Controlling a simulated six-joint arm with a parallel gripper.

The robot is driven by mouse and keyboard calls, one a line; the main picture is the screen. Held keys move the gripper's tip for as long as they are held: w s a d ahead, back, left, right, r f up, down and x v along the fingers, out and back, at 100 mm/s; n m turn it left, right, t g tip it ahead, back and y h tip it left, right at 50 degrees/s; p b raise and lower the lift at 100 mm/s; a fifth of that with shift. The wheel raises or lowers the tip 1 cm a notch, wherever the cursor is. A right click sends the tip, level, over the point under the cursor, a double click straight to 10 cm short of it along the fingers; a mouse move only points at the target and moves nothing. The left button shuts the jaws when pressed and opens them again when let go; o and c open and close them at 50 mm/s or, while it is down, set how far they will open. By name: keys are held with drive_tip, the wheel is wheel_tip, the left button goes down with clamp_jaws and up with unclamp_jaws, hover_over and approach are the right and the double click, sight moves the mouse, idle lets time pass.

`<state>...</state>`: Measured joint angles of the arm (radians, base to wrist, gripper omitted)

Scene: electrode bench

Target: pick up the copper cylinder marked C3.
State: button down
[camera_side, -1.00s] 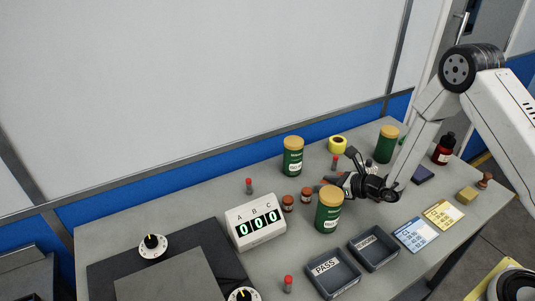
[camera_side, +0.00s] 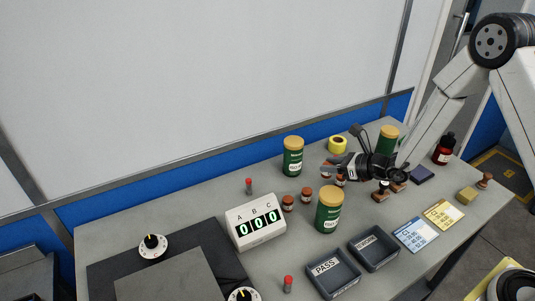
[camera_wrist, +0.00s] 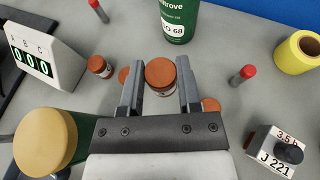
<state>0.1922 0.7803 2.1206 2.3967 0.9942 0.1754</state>
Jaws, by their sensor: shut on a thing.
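My gripper (camera_wrist: 160,84) is shut on a copper cylinder (camera_wrist: 161,73), whose round top shows between the two fingers in the wrist view. No marking on it is readable, so I cannot tell whether it is C3. In the side view my gripper (camera_side: 330,170) is above the bench, the cylinder partly hidden there by the fingers. Other copper cylinders stand on the bench: one at the left (camera_side: 288,202), one beside it (camera_side: 306,194) and one below my gripper (camera_side: 340,181). In the wrist view, one labelled cylinder (camera_wrist: 100,67) stands left of the fingers and another (camera_wrist: 210,105) is partly hidden at right.
Green canisters with tan lids stand in front (camera_side: 328,212), behind (camera_side: 293,157) and at right (camera_side: 388,142). The counter box (camera_side: 256,221) is at left. Yellow tape (camera_side: 337,144) lies behind my gripper. Two dark trays (camera_side: 332,273) are at the front.

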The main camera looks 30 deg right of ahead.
drive_tip(key=shift+r, duration=1.65)
